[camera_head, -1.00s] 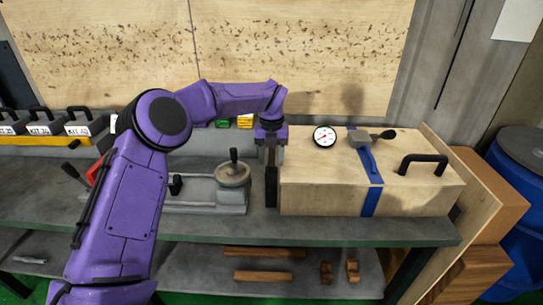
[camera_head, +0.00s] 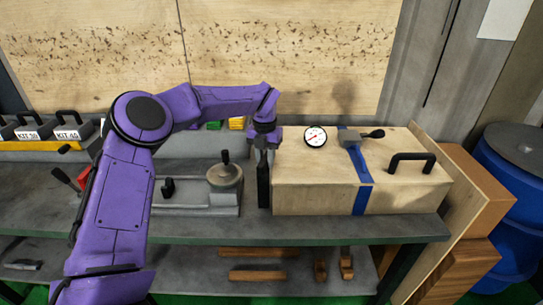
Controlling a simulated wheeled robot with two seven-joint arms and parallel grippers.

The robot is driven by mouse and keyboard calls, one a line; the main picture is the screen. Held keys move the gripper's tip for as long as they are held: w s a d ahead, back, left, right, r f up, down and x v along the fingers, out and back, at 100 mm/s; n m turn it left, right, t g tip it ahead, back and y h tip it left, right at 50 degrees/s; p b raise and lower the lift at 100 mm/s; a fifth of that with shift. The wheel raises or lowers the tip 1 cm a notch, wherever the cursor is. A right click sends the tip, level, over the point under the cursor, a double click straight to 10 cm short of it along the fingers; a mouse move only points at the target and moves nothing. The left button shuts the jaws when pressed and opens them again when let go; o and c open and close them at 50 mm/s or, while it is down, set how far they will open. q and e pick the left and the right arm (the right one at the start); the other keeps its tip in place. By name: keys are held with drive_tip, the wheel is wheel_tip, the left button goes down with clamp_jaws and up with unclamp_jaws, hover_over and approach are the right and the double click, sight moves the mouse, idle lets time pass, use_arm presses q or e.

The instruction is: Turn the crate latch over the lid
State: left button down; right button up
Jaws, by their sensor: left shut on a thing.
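The pale wooden crate (camera_head: 318,199) stands at the right of the bench, with its lid (camera_head: 310,165) on. A blue strap (camera_head: 359,165) runs over it. The latch (camera_head: 349,135), a grey block with a black-knobbed lever (camera_head: 373,134), sits at the lid's back by the strap; its lever points right. A black handle (camera_head: 411,158) is on the lid's right. My left gripper (camera_head: 263,198) points down just beside the crate's left end, away from the latch. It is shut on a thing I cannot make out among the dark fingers. My right gripper is not in view.
A round dial gauge (camera_head: 316,137) stands at the crate's back left. A grey fixture with a handwheel (camera_head: 225,176) is left of my gripper. Labelled kit boxes (camera_head: 68,130) stand far left. Wooden pieces (camera_head: 258,253) lie on the lower shelf. Blue barrels (camera_head: 508,180) stand right.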

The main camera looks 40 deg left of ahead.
use_arm(q)
drive_tip(key=m+p, duration=0.1)
drive_tip(key=m, duration=0.2)
drive_tip(key=d+m+p, duration=0.1)
drive_tip(key=m+p, duration=0.1)
drive_tip(key=shift+r+m, duration=0.15)
drive_tip(key=shift+m, duration=0.25)
drive_tip(key=m+p, duration=0.1)
drive_tip(key=m, duration=0.1)
drive_tip(key=d+m+p, duration=0.1)
drive_tip(key=m, duration=0.1)
drive_tip(key=shift+s+m, duration=0.15)
drive_tip(key=shift+m, duration=0.25)
drive_tip(key=c, duration=1)
unclamp_jaws()
drive_tip(key=shift+o, duration=0.2)
wheel_tip(320, 180, up, 10)
drive_tip(key=b, duration=0.2)
drive_tip(key=shift+r, duration=0.15)
